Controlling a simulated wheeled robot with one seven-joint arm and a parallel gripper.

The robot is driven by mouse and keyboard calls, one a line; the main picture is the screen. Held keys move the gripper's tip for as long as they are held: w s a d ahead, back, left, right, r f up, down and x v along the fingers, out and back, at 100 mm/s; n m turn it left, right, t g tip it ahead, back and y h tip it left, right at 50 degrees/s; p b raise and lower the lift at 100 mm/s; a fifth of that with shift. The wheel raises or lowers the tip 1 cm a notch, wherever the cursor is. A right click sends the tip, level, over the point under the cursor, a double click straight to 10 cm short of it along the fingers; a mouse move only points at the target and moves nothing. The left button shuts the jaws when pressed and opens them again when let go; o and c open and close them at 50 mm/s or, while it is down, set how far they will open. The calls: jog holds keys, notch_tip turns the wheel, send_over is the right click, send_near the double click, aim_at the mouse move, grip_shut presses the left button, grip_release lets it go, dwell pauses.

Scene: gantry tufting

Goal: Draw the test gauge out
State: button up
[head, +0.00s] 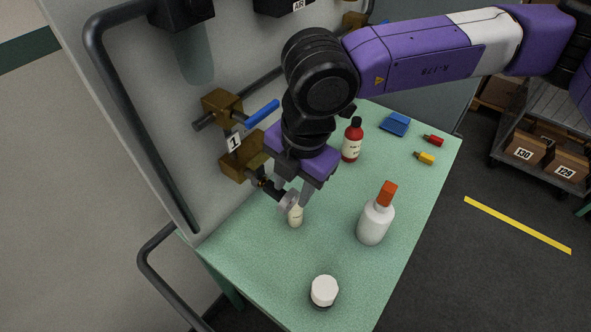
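A small round grey disc, which looks like the test gauge (288,201), sits at the end of a short dark stem. The stem runs to the lower brass block (241,166) on the wall panel, beside the label 1. My gripper (291,195) points down over the gauge, with its fingertips at or right beside it. The fingers and purple gripper body partly cover this spot. I cannot tell whether the fingers are closed on the gauge or only around it.
The green table (262,262) carries a small cream bottle (295,217) just below the gripper, a white bottle with orange cap (374,222), a white jar (324,291) and a red bottle (352,142). A blue-handled valve (262,114) sits above the gauge. The table's front left is clear.

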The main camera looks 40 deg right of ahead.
jog(key=shift+f, duration=0.45)
jog(key=shift+c, duration=0.4)
grip_shut()
jog(key=shift+s+d+b, duration=0.1)
jog(key=shift+s+b, duration=0.2)
jog(key=shift+b, duration=0.05)
jog(key=shift+s+d+b, duration=0.2)
jog(key=shift+s+b, duration=0.35)
jog(key=shift+s, duration=0.1)
jog(key=shift+s+d, duration=0.1)
jog(key=shift+s, duration=0.25)
jog(key=shift+s+d+b, duration=0.1)
jog(key=shift+s+b, duration=0.15)
jog(key=shift+b, duration=0.15)
